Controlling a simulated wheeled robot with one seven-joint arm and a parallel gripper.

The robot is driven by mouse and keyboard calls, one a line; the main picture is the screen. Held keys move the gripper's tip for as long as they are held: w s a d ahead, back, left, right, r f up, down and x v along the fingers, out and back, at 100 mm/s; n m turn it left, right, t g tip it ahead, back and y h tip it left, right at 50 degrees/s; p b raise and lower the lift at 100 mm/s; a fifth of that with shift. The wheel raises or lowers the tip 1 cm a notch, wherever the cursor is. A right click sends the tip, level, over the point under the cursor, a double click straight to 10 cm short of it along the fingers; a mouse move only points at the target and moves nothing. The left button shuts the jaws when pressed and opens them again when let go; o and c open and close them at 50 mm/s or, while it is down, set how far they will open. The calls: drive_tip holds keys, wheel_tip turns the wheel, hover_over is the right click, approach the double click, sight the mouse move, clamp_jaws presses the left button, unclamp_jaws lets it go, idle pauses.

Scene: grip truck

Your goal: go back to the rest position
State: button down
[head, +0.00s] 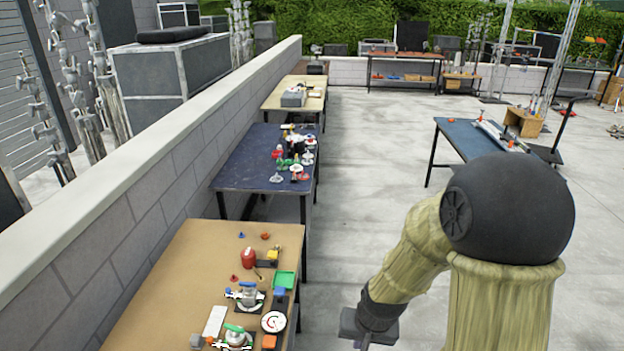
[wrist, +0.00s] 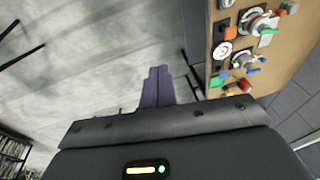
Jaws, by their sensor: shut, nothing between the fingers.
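My gripper (wrist: 157,88) shows in the wrist view with its two purple-grey fingers together and nothing between them. Grey concrete floor lies behind the fingers there. In the head view my arm bends at lower right, and the gripper end (head: 368,328) hangs over open floor, to the right of the tan table (head: 190,265). It is apart from the table. The fingertips are not clear in the head view.
The tan table holds a red rounded item (head: 248,258), a green tray (head: 284,280), clamp-like devices and a white dial (head: 274,322). A blue table (head: 240,165) stands beyond along the block wall (head: 150,195). Another blue-topped table (head: 455,135) stands at right. The floor between is clear.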

drive_tip(key=s+d+r+n+h, duration=0.1)
drive_tip(key=s+d+r, duration=0.4)
drive_tip(key=s+r, duration=0.1)
drive_tip(key=shift+s+r+n, duration=0.15)
drive_tip(key=shift+r+n, duration=0.15)
drive_tip(key=shift+r, duration=0.15)
